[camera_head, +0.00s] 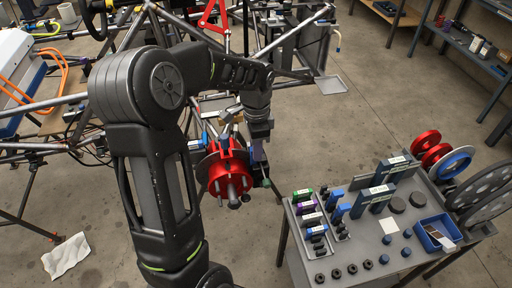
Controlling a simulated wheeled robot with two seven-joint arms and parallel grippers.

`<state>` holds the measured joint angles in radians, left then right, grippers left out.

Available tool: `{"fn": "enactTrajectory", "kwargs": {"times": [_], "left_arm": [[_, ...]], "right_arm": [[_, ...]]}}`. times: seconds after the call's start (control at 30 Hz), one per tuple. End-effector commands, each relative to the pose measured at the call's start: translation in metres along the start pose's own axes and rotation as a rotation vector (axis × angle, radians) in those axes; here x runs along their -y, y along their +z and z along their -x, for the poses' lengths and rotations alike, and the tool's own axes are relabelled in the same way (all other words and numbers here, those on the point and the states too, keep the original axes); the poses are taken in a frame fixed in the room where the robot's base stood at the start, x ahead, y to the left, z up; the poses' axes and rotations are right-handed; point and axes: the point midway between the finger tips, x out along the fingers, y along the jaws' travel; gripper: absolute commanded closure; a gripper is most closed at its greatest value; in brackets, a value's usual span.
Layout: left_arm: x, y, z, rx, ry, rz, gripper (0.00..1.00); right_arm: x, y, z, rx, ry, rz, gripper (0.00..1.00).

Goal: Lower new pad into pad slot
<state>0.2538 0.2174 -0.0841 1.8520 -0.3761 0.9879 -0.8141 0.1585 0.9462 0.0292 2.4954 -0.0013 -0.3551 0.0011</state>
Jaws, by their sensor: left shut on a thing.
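My left arm reaches over from the left, and its gripper (260,138) points down just right of the red hub assembly (230,172) on the tube chassis. The gripper is shut on the new pad (258,158), a small dark piece that shows only in part below the fingers. The pad is close beside the red assembly; I cannot tell whether they touch. The pad slot cannot be made out, as the gripper and red parts crowd that spot. My right gripper is not in view.
A grey parts cart (370,255) stands at the right with labelled blocks, dark round parts and a blue bin (437,233). Red rings and discs stand at its right end. Chassis tubes (60,101) surround the work area. A white cloth (66,256) lies on the floor.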

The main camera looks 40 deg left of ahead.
Motion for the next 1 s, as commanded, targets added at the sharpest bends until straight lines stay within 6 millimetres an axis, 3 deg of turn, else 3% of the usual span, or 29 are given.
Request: {"fn": "enactTrajectory", "kwargs": {"times": [0.33,1.0], "left_arm": [[0.0,0.0,-0.014,0.0,-0.001,0.0,1.0],[0.0,0.0,0.008,0.0,0.0,0.0,1.0]], "right_arm": [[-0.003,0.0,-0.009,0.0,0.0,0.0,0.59],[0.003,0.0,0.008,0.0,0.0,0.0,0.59]]}}
